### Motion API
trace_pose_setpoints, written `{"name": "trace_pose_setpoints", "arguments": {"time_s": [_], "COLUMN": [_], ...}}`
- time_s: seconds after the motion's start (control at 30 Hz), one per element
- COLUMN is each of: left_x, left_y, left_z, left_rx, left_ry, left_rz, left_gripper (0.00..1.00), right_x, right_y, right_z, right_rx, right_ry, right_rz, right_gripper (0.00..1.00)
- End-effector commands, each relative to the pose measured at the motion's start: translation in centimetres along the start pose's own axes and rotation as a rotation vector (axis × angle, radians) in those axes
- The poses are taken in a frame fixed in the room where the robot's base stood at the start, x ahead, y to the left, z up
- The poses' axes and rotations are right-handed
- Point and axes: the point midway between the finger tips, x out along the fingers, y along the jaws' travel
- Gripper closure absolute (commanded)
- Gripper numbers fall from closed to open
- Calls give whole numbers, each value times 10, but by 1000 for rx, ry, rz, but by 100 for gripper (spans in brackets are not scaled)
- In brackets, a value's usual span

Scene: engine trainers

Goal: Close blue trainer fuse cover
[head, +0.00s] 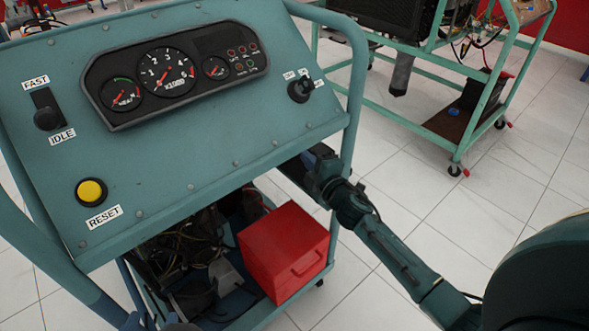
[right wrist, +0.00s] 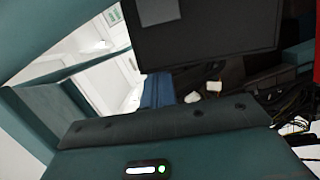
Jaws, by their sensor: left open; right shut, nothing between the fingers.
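The blue trainer (head: 230,150) fills the left of the head view, with its sloped panel of gauges and switches. My right arm reaches in from the right, and my right gripper (head: 308,165) is at the panel's lower right edge, partly hidden beneath it. In the right wrist view the blue fingers of my right gripper (right wrist: 157,91) are together and empty. A dark box-like panel (right wrist: 215,28) with a pale label is just beyond them; I cannot tell if it is the fuse cover. No fuse cover is recognisable in the head view.
A red box (head: 285,250) sits on the trainer's lower frame, left of my right forearm. Wiring (head: 190,255) hangs under the panel. The frame's right post (head: 352,100) rises close to my gripper. A second trainer (head: 440,75) stands behind; the tiled floor between is clear.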

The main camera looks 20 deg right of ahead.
Motion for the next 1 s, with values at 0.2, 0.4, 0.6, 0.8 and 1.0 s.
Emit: {"name": "trace_pose_setpoints", "arguments": {"time_s": [0.2,0.4,0.6,0.8,1.0], "left_x": [-7,-8,-9,-9,-9], "left_y": [-3,-4,-4,-4,-4], "left_z": [-10,-11,-12,-12,-12], "left_rx": [-26,-33,-36,-37,-36], "left_ry": [12,14,15,16,17], "left_rz": [-10,-13,-14,-14,-15], "left_gripper": [54,54,54,54,54], "right_x": [4,6,7,7,7], "right_y": [10,14,15,15,15], "right_z": [14,23,26,27,26], "right_rx": [-3,-4,-4,-4,-4], "right_ry": [0,0,1,1,1], "right_rz": [1,2,2,2,2], "right_gripper": [100,100,100,100,100]}}
